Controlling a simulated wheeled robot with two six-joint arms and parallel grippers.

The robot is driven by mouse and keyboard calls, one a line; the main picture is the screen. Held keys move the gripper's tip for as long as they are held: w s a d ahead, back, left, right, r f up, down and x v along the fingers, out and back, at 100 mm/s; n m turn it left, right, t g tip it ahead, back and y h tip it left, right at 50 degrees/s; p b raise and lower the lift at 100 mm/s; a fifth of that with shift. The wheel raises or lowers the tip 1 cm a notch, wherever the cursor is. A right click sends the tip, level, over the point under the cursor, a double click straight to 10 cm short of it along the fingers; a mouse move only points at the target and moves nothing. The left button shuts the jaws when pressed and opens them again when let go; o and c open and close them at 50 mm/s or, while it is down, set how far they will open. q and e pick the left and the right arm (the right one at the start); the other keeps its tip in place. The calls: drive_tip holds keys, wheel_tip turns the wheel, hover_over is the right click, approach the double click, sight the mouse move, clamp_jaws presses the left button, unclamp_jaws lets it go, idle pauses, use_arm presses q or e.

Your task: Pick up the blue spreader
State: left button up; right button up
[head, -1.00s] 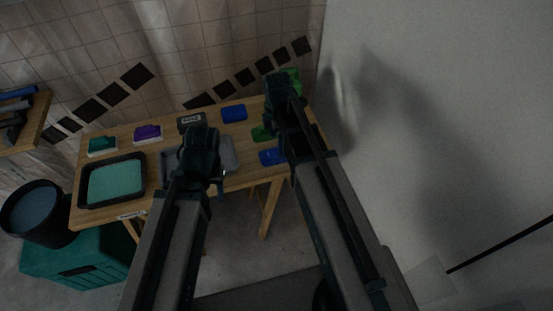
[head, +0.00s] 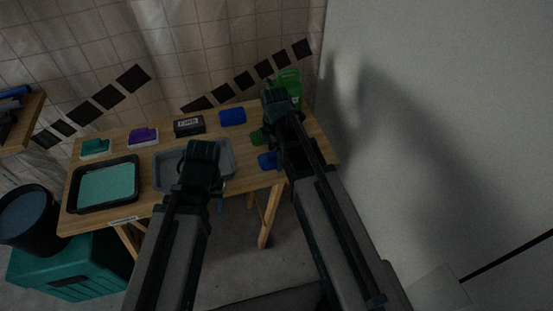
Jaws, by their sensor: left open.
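A flat blue piece (head: 268,160) lies near the right front of the wooden table, partly hidden by my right arm; it looks like the blue spreader. A similar green piece (head: 257,137) lies just behind it. My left gripper (head: 203,150) is open, over the grey tray in this view and left of the blue piece. My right gripper (head: 274,92) is beyond the blue piece, in front of a green container; its jaws are too dark to read.
The table (head: 140,212) also holds a grey tray (head: 165,178), a dark tray with teal content (head: 76,178), a blue block (head: 232,116), a black labelled box (head: 188,125), and purple (head: 143,136) and teal (head: 95,147) items. A green container (head: 291,84) stands back right. A pale wall (head: 450,120) bounds the right.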

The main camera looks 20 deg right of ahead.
sight(275, 153)
drive_tip(key=c, duration=1.1)
drive_tip(key=shift+r, duration=0.1)
drive_tip(key=shift+r+p, duration=0.9)
drive_tip(key=shift+p, duration=0.1)
wheel_tip(275, 153, up, 2)
drive_tip(key=shift+p, duration=1.05)
drive_tip(key=s+a, duration=0.3)
drive_tip(key=s, duration=0.1)
drive_tip(key=s+a, duration=0.3)
drive_tip(key=s, duration=0.1)
drive_tip(key=s+a+r+p, duration=0.1)
drive_tip(key=s+a, duration=0.2)
drive_tip(key=s, duration=0.1)
drive_tip(key=shift+s+a, duration=0.35)
drive_tip(key=o, duration=0.8)
drive_tip(key=shift+c, duration=0.2)
drive_tip(key=c, duration=0.5)
